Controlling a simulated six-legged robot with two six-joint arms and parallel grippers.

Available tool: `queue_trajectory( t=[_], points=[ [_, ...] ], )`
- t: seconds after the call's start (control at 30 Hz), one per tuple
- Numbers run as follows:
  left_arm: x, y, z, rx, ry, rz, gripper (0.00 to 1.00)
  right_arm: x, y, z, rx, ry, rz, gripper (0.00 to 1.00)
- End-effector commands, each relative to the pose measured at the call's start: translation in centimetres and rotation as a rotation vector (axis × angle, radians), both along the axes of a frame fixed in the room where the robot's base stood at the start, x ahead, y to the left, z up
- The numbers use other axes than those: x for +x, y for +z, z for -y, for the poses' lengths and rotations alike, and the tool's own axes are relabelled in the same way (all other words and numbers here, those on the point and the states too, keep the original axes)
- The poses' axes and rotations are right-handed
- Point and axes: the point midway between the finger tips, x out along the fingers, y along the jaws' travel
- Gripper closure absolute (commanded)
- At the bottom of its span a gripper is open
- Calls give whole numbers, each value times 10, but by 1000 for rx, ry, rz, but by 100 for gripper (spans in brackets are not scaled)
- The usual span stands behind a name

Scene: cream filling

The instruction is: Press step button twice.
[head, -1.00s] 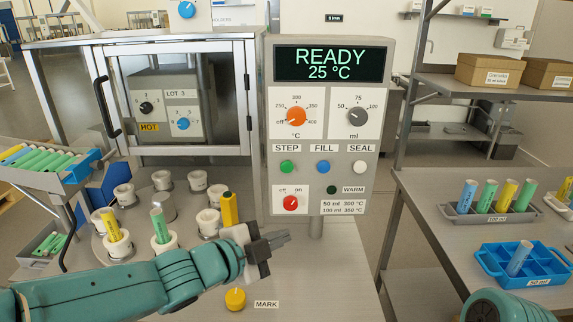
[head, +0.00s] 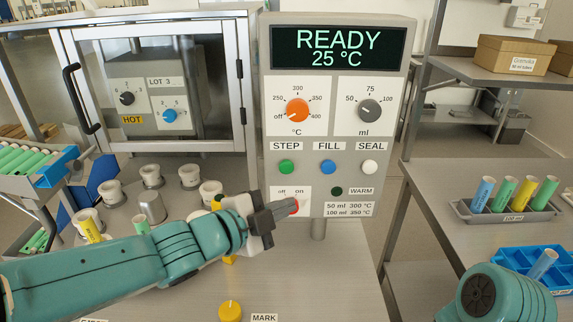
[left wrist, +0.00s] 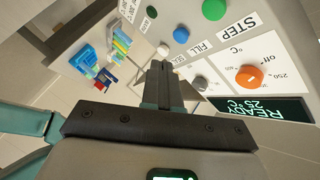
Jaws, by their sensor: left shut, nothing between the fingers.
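The green STEP button (head: 286,167) is on the grey control panel (head: 390,215), left of the blue FILL button (head: 327,167) and the white SEAL button (head: 370,167). In the left wrist view the STEP button (left wrist: 213,9) is at the top. My left gripper (head: 290,209) is shut and empty, in front of the panel's lower left, below the STEP button and covering most of the red off/on knob (head: 296,206). It also shows in the left wrist view (left wrist: 162,68). The display (head: 338,50) reads READY, 25 °C. My right gripper is out of view.
A round carousel with several white cups (head: 190,176) stands left of the panel, by a glass-doored cabinet (head: 150,90). A yellow MARK button (head: 230,311) is on the table below. A blue tray (head: 510,265) and a grey rack (head: 480,213) stand on the right table.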

Motion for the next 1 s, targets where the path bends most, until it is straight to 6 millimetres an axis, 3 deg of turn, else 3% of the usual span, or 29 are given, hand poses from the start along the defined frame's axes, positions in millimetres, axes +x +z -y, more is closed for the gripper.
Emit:
queue_trajectory(
  t=[0.47, 1.0],
  points=[
    [0, 1, 0, 0, 1, -1, 100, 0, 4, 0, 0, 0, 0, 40],
    [73, 4, 0, 0, 2, -1, 100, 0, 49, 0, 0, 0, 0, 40]
  ],
)
